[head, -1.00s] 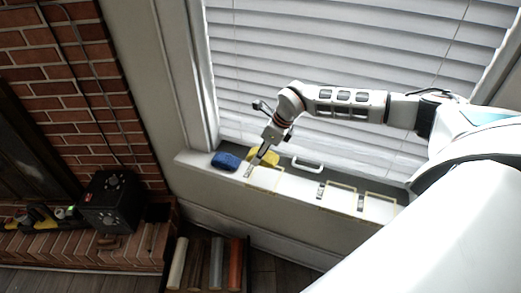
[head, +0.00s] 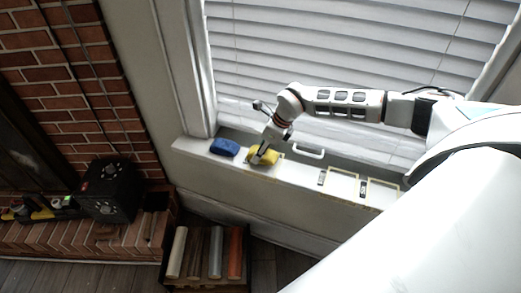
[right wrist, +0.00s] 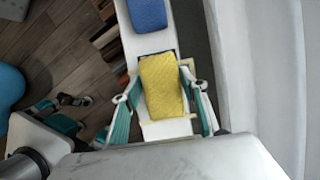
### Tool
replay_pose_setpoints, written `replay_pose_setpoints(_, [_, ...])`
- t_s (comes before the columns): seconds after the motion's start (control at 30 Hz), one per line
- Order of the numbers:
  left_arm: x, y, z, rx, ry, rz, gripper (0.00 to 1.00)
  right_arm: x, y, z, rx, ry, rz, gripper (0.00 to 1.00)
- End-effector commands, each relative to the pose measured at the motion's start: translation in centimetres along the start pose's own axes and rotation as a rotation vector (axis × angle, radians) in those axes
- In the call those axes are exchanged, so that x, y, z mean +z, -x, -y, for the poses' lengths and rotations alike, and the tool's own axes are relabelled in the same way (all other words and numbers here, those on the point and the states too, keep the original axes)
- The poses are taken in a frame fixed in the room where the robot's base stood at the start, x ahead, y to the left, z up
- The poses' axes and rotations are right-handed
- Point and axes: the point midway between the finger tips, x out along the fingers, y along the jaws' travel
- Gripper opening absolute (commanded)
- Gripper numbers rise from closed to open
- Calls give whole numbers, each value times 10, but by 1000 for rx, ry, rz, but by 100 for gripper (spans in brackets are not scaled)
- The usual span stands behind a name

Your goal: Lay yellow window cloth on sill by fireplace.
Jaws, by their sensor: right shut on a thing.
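The yellow window cloth (head: 263,157) lies at the sill (head: 304,174), over a yellow-outlined area, just right of a blue cloth (head: 224,147). My right gripper (head: 260,154) reaches down onto it, with its fingers on either side. In the right wrist view the yellow cloth (right wrist: 163,86) sits between the two teal-padded fingers of my right gripper (right wrist: 163,98). The gripper is shut on the cloth. A pale yellow outline shows at the cloth's edges there, and the blue cloth (right wrist: 148,15) lies beyond it.
More outlined areas lie to the right on the sill, near a white handle (head: 308,152). Blinds (head: 340,60) rise behind. A black box (head: 108,189) stands on the brick hearth (head: 75,238) at left. A crate of rolls (head: 207,253) stands on the floor below.

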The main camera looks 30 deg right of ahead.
Motion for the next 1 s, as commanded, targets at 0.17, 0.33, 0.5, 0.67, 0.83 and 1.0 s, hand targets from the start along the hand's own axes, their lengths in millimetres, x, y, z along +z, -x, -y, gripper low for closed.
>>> replay_pose_setpoints(0.17, [0,0,0,0,0,0,40,0,0,0,0,0,0,23])
replay_pose_setpoints(0.33, [1,0,0,0,0,0,40,0,-2,0,0,0,0,23])
replay_pose_setpoints(0.5, [2,-1,0,0,0,1,40,-2,-4,0,0,0,0,23])
replay_pose_setpoints(0.67, [3,-1,-1,1,0,2,40,-2,-6,0,0,0,0,23])
replay_pose_setpoints(0.83, [4,-2,-1,1,1,3,40,-3,-8,0,0,0,0,23])
replay_pose_setpoints(1.0, [6,-2,-1,1,1,4,40,-4,-10,0,0,0,0,23])
